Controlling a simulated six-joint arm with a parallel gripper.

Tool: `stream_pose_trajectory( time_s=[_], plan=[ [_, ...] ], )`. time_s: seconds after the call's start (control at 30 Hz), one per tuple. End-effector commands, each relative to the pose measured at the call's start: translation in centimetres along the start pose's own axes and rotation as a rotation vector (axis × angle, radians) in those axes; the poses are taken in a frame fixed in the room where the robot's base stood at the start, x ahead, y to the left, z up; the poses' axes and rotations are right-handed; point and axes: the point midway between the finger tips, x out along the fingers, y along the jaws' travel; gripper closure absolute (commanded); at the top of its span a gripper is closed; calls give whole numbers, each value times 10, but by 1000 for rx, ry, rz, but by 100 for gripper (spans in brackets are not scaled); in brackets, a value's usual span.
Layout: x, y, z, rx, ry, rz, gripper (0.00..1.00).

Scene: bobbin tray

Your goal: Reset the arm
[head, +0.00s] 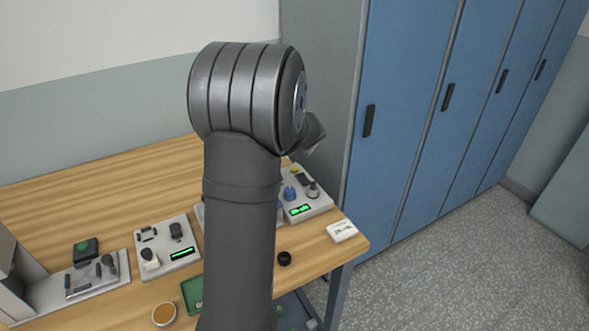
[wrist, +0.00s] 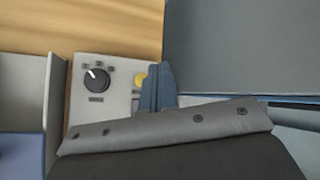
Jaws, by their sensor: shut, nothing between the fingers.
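My arm rises through the middle of the head view, with its large ribbed grey joint high over the wooden table. A small grey part of it shows at the joint's right side; the fingers are hidden in that view. In the wrist view my gripper (wrist: 157,88) shows as two narrow blue-grey fingers side by side, shut and empty. They stand in front of the right edge of a light grey panel (wrist: 110,112). The panel carries a black dial (wrist: 97,79) and a yellow button (wrist: 140,79), partly covered by the fingers.
The wooden table (head: 100,185) holds several control boxes, including one with a green display (head: 181,254). A black ring (head: 284,258), a white label block (head: 341,231) and a round brown-topped dish (head: 164,315) lie near the front. Blue lockers (head: 410,110) stand at the right.

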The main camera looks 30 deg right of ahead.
Motion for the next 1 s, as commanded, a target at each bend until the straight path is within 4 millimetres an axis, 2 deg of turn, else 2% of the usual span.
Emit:
stream_pose_trajectory(
  time_s=[0.33,0.53,0.8,1.0],
  plan=[
    [2,1,-1,0,0,1,100],
    [15,11,-11,2,1,2,100],
    [-13,-10,10,-3,-2,-3,100],
    [-25,-18,18,-1,-1,-1,100]
  ],
)
